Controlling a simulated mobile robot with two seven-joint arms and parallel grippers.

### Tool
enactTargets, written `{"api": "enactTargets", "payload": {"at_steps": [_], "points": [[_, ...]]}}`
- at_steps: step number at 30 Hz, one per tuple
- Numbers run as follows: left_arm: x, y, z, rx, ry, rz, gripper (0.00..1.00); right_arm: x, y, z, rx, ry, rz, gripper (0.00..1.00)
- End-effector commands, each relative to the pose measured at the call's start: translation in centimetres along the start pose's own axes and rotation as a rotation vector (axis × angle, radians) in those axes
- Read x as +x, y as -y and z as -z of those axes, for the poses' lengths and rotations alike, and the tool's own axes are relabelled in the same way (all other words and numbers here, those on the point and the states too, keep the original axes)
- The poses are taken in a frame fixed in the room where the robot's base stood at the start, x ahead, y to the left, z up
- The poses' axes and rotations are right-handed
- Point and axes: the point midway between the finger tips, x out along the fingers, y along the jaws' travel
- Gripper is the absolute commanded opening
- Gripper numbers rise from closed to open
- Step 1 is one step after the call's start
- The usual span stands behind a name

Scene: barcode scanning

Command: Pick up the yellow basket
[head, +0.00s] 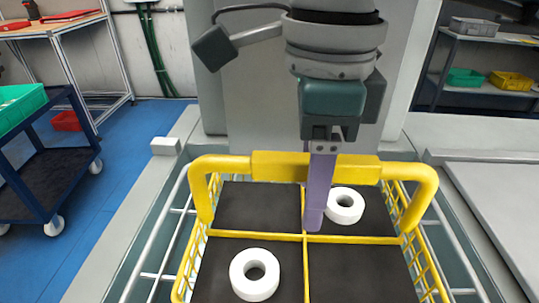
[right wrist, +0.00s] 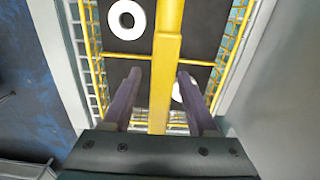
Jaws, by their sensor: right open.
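The yellow basket (head: 305,238) sits in the centre foreground of the head view, in a recess with light rails at its sides. Its thick yellow handle (head: 270,166) spans it from left to right. A white ring (head: 255,275) lies in the front left compartment and another ring (head: 345,206) in the back right one. My right gripper (head: 317,200) points down at the handle, with one purple finger in front of it. In the right wrist view, my open fingers (right wrist: 159,75) straddle the handle bar (right wrist: 165,50), one on each side, with gaps. My left gripper is not in view.
A blue cart (head: 45,160) with a green bin (head: 18,105) stands on the left. A workbench (head: 60,28) is behind it. A shelf (head: 480,90) with bins is at the back right. A light flat panel (head: 500,205) lies right of the basket.

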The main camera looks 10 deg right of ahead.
Motion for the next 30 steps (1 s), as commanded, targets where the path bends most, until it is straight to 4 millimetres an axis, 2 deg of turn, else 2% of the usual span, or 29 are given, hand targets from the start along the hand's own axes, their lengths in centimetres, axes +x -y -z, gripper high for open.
{"api": "enactTargets", "payload": {"at_steps": [21,30], "points": [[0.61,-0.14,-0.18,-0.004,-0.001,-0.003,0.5,0.44,0.0,0.02,0.0,0.0,0.0,0.58],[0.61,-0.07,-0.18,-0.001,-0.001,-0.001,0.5,0.44,0.0,0.02,0.0,0.0,0.0,0.24]]}}
